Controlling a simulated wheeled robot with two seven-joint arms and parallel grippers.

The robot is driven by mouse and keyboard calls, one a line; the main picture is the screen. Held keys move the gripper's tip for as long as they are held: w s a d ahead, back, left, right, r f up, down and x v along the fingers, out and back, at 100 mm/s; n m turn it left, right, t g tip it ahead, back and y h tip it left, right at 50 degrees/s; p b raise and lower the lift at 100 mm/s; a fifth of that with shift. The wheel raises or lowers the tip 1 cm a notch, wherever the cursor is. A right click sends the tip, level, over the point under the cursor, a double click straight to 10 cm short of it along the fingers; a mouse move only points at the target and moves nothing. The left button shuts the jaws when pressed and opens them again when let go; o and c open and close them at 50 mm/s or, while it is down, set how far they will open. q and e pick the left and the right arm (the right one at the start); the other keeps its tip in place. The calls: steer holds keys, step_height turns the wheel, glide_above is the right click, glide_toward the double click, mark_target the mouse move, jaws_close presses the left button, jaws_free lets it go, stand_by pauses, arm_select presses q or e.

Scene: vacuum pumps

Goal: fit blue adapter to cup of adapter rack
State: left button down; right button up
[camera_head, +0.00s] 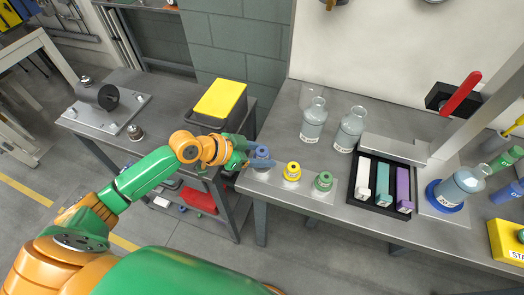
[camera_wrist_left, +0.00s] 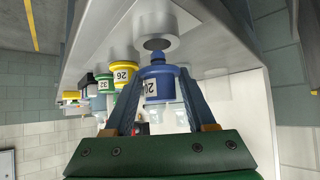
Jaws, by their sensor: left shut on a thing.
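The blue adapter (camera_head: 262,151) is at the left end of the adapter rack (camera_head: 310,193) in the head view. My left gripper (camera_head: 248,155) reaches it from the left and is shut on it. In the left wrist view, the fingers of the gripper (camera_wrist_left: 155,112) clasp the blue adapter (camera_wrist_left: 160,82), labelled 20, from both sides. Its narrow stem points at the dark opening of a grey cup (camera_wrist_left: 155,38). Part of the opening shows, so the stem is at or just off its mouth; I cannot tell if they touch. My right gripper is out of view.
A yellow adapter (camera_head: 292,171) and a green adapter (camera_head: 323,181) stand in the rack to the right. Two glass flasks (camera_head: 313,120) stand behind. A black tray (camera_head: 382,196) with coloured boxes is further right. A yellow-lidded bin (camera_head: 220,98) is behind the gripper.

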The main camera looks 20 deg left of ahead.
arm_select(q)
steer(key=shift+f+b, duration=0.9)
steer(key=shift+f, duration=0.4)
steer(key=shift+f, duration=0.25)
steer(key=shift+c, duration=0.7)
jaws_free()
steer(key=b+v, duration=0.1)
steer(key=v, duration=0.5)
steer(key=shift+a+f+b, duration=0.1)
steer(key=shift+a+b, duration=0.05)
steer(key=shift+b, duration=0.2)
steer(key=shift+s+a+r, duration=0.2)
steer(key=shift+s+r, duration=0.1)
steer(key=shift+r, duration=0.1)
steer(key=shift+d, duration=0.1)
